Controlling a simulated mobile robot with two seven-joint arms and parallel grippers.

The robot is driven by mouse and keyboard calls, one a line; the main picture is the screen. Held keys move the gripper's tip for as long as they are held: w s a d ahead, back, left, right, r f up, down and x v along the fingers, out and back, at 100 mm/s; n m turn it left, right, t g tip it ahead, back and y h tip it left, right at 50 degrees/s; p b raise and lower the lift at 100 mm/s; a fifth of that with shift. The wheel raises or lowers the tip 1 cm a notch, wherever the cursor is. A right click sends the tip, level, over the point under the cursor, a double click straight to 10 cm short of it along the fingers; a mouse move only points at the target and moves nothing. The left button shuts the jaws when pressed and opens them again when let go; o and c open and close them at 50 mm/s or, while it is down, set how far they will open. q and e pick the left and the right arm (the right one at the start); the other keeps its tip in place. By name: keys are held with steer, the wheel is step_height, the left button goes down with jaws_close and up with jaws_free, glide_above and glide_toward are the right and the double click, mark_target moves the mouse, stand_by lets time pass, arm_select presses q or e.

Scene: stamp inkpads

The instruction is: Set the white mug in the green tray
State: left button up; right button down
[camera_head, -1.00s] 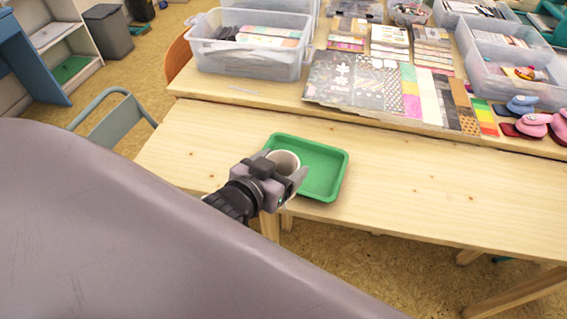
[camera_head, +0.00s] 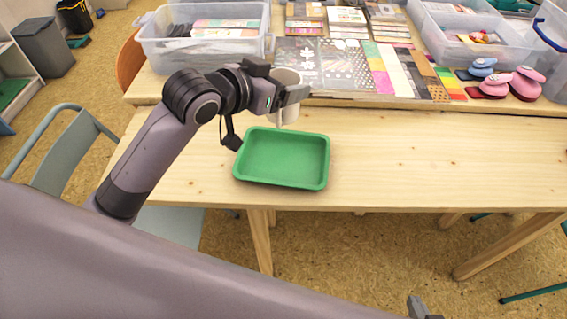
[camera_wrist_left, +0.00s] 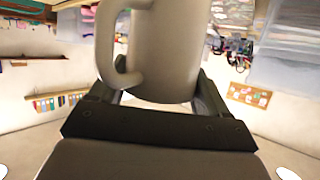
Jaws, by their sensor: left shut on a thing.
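The green tray (camera_head: 283,160) lies empty on the front part of the wooden table. My left gripper (camera_head: 290,97) is shut on the white mug (camera_head: 287,77), behind and above the tray's back edge in the head view. The fingers hide part of the mug. In the left wrist view the mug (camera_wrist_left: 165,50) fills the space between the fingers (camera_wrist_left: 155,98), with its handle on the left. A small grey piece at the bottom edge of the head view looks like my right gripper (camera_head: 420,309); its fingers cannot be made out.
Behind the mug lie patterned paper sheets (camera_head: 345,68) on a raised back strip. A clear bin (camera_head: 200,45) stands at the back left, and pink stampers (camera_head: 525,83) at the back right. A chair (camera_head: 75,150) is at the left. The table right of the tray is clear.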

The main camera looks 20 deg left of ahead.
arm_select(q)
steer(key=shift+m+h, duration=0.4)
steer(key=shift+h, duration=0.2)
steer(key=shift+w+a+f+b, duration=0.1)
steer(key=shift+w+f+b, duration=0.3)
steer(key=shift+f, duration=2.4)
steer(key=shift+w+f+b, duration=0.15)
steer(key=shift+f+b, duration=0.5)
steer(key=shift+f, duration=2.15)
steer(key=shift+w+a+f+b, duration=0.1)
steer(key=shift+w+f+b, duration=0.3)
steer(key=shift+f, duration=2.4)
steer(key=shift+s+f, duration=0.1)
steer(key=shift+s, duration=0.05)
steer(key=o, duration=1.2)
steer(key=shift+f, duration=0.1)
steer(key=shift+r, duration=0.2)
steer(key=shift+p+v, duration=0.45)
steer(key=shift+v, duration=5.55)
steer(key=shift+d+r, duration=0.15)
